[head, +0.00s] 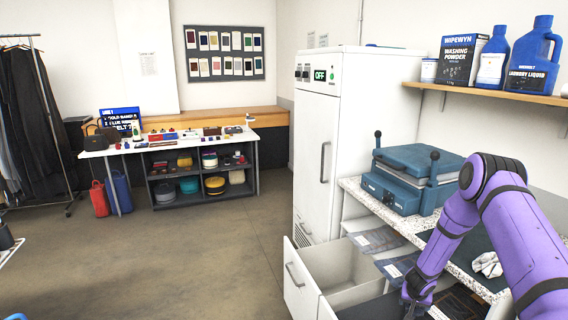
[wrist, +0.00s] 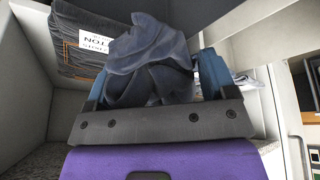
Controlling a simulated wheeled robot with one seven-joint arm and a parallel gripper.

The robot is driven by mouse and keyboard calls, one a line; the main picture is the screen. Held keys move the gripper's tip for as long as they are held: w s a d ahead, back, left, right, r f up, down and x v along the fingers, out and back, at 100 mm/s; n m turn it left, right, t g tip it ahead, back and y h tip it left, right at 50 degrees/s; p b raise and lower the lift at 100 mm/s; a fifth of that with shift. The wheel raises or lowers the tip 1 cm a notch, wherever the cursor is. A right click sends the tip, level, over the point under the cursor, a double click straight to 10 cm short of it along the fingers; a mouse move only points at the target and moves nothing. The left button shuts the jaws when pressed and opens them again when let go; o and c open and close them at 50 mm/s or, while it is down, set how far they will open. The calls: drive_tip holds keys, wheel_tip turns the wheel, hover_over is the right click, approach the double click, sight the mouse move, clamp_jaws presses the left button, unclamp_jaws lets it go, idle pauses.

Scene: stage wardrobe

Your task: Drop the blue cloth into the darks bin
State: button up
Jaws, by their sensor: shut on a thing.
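My gripper (wrist: 152,84) is shut on a dark blue-grey crumpled cloth (wrist: 150,50), which bunches up between its two blue fingers in the wrist view. In the head view my purple arm reaches down at the right, and its wrist end (head: 417,290) is low beside the counter; the cloth is not clear there. A dark grey folded-looking surface (wrist: 75,45) with an orange line and a white label is beyond the cloth at the upper left of the wrist view. Its lettering is upside down and partly hidden. I cannot tell for sure which thing is the darks bin.
A speckled counter (head: 400,222) carries a blue press (head: 408,178) and a white crumpled cloth (head: 487,264). Dark labelled pieces (head: 376,240) lie below it. A shelf (head: 480,94) holds laundry products.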

drive_tip(key=shift+f, duration=2.15)
drive_tip(key=o, duration=0.8)
drive_tip(key=v, duration=1)
drive_tip(key=shift+s+r, duration=0.15)
drive_tip(key=shift+r, duration=0.2)
drive_tip(key=shift+r, duration=0.15)
